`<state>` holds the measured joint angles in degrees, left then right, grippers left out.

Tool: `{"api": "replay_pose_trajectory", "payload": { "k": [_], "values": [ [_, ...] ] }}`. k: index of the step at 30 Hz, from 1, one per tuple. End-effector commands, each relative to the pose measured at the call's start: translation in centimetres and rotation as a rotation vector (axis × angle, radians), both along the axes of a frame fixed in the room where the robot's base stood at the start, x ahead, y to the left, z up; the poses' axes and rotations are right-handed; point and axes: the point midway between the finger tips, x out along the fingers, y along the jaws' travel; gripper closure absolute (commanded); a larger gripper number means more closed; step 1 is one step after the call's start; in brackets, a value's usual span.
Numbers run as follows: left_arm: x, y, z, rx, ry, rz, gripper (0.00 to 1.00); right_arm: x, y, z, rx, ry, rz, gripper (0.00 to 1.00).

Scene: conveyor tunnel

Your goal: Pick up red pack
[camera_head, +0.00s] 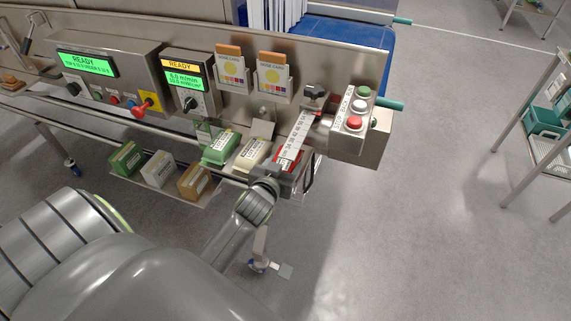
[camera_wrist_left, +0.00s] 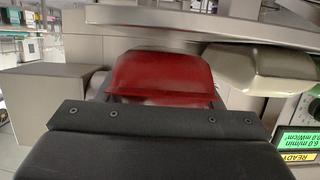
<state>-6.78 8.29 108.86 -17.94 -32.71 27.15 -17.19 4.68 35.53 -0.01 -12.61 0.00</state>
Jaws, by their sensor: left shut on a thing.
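The red pack (camera_head: 288,158) is at the right end of a row of packs below the machine's front panel, partly covered by a white ruled strip and my gripper. My left gripper (camera_head: 298,170) is at its near side, shut on it. In the left wrist view the red pack (camera_wrist_left: 160,75) lies just beyond the black gripper body (camera_wrist_left: 155,125), which hides its near part and the fingertips. I cannot tell whether the pack is lifted off its support. My right gripper is not in view.
A cream pack (camera_head: 252,152) sits close left of the red pack, then a green pack (camera_head: 220,148). Green, grey and brown boxes (camera_head: 195,181) stand lower left. A button box (camera_head: 355,140) juts out at right.

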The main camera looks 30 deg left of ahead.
Motion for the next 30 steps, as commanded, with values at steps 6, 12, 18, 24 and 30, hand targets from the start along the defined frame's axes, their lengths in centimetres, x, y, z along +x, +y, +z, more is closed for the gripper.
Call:
{"api": "replay_pose_trajectory", "payload": {
  "k": [6,12,18,24,30],
  "values": [
    [-5.2,-1.3,-0.2,-0.003,-0.003,0.001,0.76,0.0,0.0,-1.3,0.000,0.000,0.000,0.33],
    [-9.6,-2.3,-0.1,-0.003,-0.003,0.001,0.76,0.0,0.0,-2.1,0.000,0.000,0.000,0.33],
    [-13.0,-3.1,0.0,-0.003,-0.003,0.002,0.76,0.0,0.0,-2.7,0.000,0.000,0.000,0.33],
    [-15.0,-3.6,0.1,0.000,-0.004,0.000,0.76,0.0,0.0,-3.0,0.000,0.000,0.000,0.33],
    [-15.7,-3.8,0.2,0.001,-0.005,0.000,0.76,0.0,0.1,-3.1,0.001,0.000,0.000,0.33]
  ]
}}
